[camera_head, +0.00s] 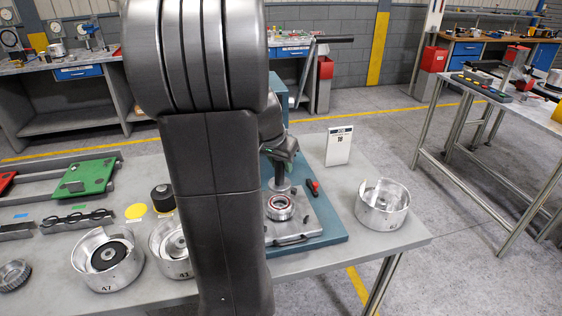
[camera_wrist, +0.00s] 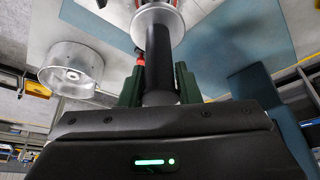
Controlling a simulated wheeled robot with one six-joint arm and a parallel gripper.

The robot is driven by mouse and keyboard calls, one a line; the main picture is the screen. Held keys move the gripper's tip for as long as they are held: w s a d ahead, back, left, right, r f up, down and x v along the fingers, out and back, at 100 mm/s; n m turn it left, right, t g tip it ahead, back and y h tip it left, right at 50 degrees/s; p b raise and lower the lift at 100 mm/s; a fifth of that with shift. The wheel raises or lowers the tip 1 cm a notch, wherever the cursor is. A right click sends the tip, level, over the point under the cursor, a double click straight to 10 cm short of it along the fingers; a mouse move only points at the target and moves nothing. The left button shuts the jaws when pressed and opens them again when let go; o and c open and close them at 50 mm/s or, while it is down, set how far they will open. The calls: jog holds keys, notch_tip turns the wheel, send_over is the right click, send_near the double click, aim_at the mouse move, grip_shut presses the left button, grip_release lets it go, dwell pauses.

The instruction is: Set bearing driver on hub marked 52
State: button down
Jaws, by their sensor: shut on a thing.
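My gripper (camera_head: 281,158) is shut on the bearing driver, with its green fingers around the black handle (camera_wrist: 158,65). The driver's silver disc (camera_head: 280,186) points down over a silver ring-shaped part with a red ring (camera_head: 279,208) on a plate; I cannot tell whether they touch. In the wrist view the disc (camera_wrist: 157,20) hides most of what lies beyond. Open silver hubs stand on the table: one marked 47 (camera_head: 92,276), one that seems marked 43 (camera_head: 163,265), partly behind my arm, and one at the right (camera_head: 374,214) whose mark I cannot read. The right hub also shows in the wrist view (camera_wrist: 60,84).
The metal plate lies on a blue base (camera_head: 325,235) with a red-handled tool (camera_head: 313,187). A white sign (camera_head: 339,147) stands behind. The table's right front corner is clear.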

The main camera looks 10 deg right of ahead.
aim_at(281, 181)
notch_tip(281, 181, down, 4)
jog(key=b, duration=0.2)
jog(key=shift+f+b, duration=0.1)
jog(key=shift+b, duration=0.2)
jog(key=shift+f+b, duration=0.75)
jog(key=shift+b, duration=0.05)
jog(key=shift+f+b, duration=0.25)
jog(key=shift+b, duration=0.4)
dwell(0.9)
jog(key=c, duration=1)
grip_release()
jog(key=shift+r+p, duration=3.1)
jog(key=shift+r, duration=1.45)
